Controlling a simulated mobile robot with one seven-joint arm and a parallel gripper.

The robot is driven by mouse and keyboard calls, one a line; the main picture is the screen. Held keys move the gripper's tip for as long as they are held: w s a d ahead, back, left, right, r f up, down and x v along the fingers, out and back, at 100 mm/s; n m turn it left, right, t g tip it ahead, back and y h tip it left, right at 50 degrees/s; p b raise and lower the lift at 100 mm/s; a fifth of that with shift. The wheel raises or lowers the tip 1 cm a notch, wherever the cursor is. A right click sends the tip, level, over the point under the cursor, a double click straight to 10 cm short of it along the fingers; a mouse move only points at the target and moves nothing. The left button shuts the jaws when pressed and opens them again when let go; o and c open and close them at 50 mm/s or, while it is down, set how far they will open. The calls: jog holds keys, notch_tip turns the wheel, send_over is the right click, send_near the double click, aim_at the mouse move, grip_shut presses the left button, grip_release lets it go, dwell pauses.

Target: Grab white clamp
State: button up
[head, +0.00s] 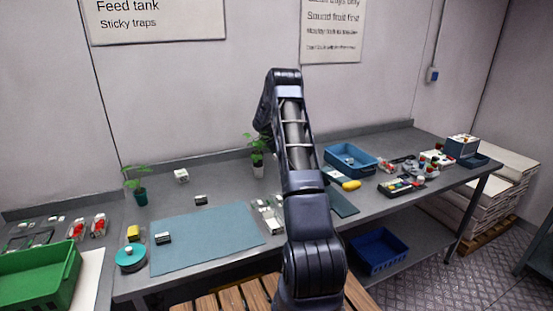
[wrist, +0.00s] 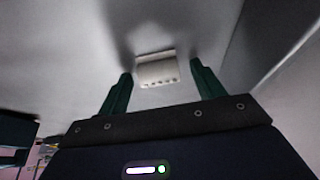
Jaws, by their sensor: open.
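In the wrist view my gripper (wrist: 160,69) is open, with its two dark green fingers spread apart. A small off-white block (wrist: 156,70) with a row of small marks along its lower edge shows beyond and between the fingertips; it may be the white clamp, but I cannot tell for sure. I see no contact between it and the fingers. In the head view my raised arm hides my gripper.
A blue-grey mat (head: 205,240) lies on the bench, with a teal round item (head: 130,259) beside it. Potted seedlings (head: 140,195) stand behind. A green crate (head: 40,277) is at left; a blue tray (head: 340,163) and several small items are at right.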

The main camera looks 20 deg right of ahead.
jog(key=shift+c, duration=0.5)
jog(key=c, duration=0.9)
jog(key=shift+r, duration=0.1)
jog(key=shift+c, duration=0.2)
